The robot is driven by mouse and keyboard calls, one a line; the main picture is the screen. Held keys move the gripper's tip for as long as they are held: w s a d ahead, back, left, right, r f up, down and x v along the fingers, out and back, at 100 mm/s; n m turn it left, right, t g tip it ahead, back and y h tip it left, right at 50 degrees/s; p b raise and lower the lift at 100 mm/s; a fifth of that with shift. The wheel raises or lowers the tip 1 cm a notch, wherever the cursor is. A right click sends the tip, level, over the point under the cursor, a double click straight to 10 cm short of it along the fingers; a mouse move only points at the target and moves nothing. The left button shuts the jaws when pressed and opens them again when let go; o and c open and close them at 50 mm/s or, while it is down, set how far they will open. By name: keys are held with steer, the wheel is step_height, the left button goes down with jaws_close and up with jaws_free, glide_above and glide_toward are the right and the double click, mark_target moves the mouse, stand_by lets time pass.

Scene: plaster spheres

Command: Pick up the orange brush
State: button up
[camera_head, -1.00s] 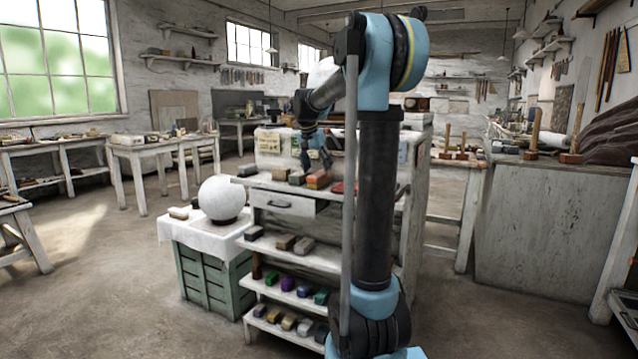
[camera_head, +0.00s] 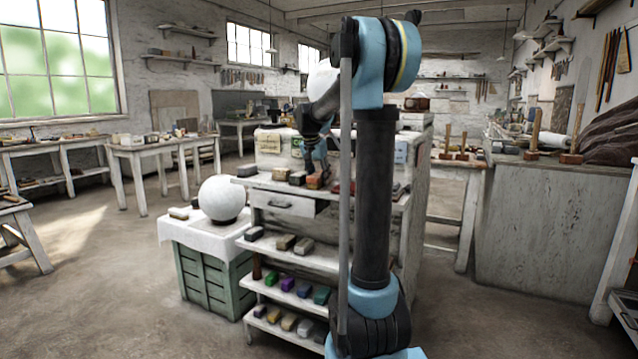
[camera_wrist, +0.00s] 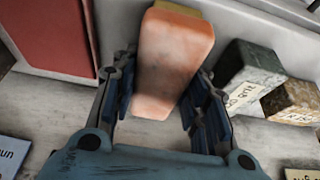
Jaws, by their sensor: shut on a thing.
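The orange brush (camera_wrist: 172,62) is a rounded block in the middle of the wrist view, between the two fingers of my gripper (camera_wrist: 160,100). The fingers press on its two long sides, and its near end shows between them. In the head view the brush (camera_head: 314,183) is a small orange patch on the top shelf of the white rack, partly covered by my gripper (camera_head: 318,168). I cannot tell whether it touches the shelf.
On the shelf (camera_wrist: 50,110), a red block (camera_wrist: 48,35) is left of the brush and dark labelled grit blocks (camera_wrist: 245,75) are to its right. Lower shelves hold several coloured blocks. A white sphere (camera_head: 222,198) stands on a cloth-covered green crate (camera_head: 205,285) left of the rack.

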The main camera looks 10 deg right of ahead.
mark_target(319, 174)
steer(key=shift+s+a+r, duration=0.1)
steer(key=shift+r, duration=0.15)
step_height(319, 174, up, 11)
steer(key=s+a, duration=1.1)
steer(key=s, duration=0.5)
steer(key=shift+a, duration=0.25)
